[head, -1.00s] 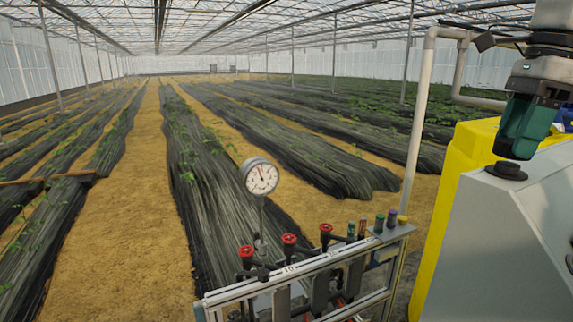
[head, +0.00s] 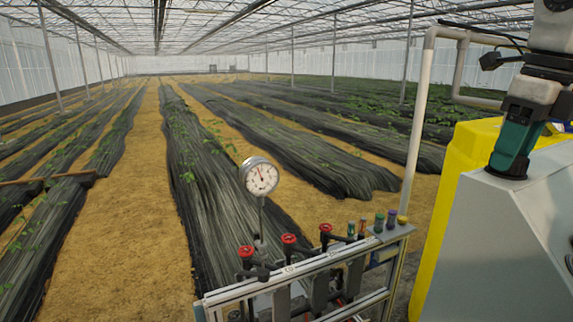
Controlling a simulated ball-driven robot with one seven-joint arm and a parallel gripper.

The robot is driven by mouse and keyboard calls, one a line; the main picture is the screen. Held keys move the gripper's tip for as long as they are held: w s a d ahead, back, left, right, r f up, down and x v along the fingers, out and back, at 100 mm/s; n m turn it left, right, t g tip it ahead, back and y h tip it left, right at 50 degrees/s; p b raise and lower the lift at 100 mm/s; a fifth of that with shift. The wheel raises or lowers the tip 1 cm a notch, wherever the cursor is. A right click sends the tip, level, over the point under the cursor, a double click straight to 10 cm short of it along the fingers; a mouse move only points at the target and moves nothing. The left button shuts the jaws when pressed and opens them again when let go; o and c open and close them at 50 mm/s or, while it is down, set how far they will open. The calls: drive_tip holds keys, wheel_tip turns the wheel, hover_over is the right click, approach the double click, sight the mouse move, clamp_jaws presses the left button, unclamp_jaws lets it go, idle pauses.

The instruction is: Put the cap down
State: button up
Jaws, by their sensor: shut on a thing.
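My gripper (head: 508,165), with dark green fingers, points down at the right over the top of the pale grey housing (head: 500,220). It is shut on the black cap (head: 506,175). The cap is at the housing's upper left corner. I cannot tell whether it rests on the surface or is just clear of it.
A yellow tank (head: 455,180) stands behind the housing. A pale pipe (head: 417,130) rises left of it. A rail with red-handled valves (head: 289,239), small coloured caps (head: 391,219) and a pressure gauge (head: 261,177) stands lower middle. Sandy aisles lie beyond.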

drive_tip(key=shift+m+h, duration=0.3)
drive_tip(key=shift+m, duration=1.3)
drive_tip(key=shift+a+r, duration=0.1)
